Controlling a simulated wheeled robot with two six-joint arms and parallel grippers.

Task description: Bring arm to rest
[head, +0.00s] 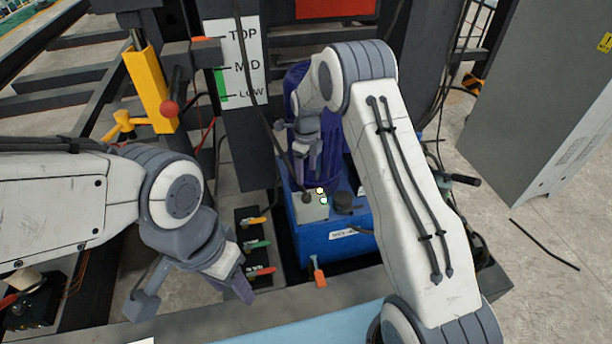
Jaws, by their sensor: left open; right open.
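My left arm (60,195) comes in from the left edge. Its gripper (192,296) points down, with two fingers spread apart and nothing between them, left of the row of small levers. My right arm (405,190) rises from the bottom right and bends at the top. Its gripper (296,160) hangs in front of the dark blue cylinder (329,150), above the control box. It is open and I see nothing held in it. Its fingertips are small and partly merge with the dark background.
A blue tank unit (335,250) carries a grey control box (311,208) with lit buttons. Colored levers (258,245) sit left of it. A TOP/MID/LOW board (240,65), a yellow bracket (150,88) and a red knob (169,108) stand behind. A grey cabinet (535,100) is at right; floor beside it is mostly clear.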

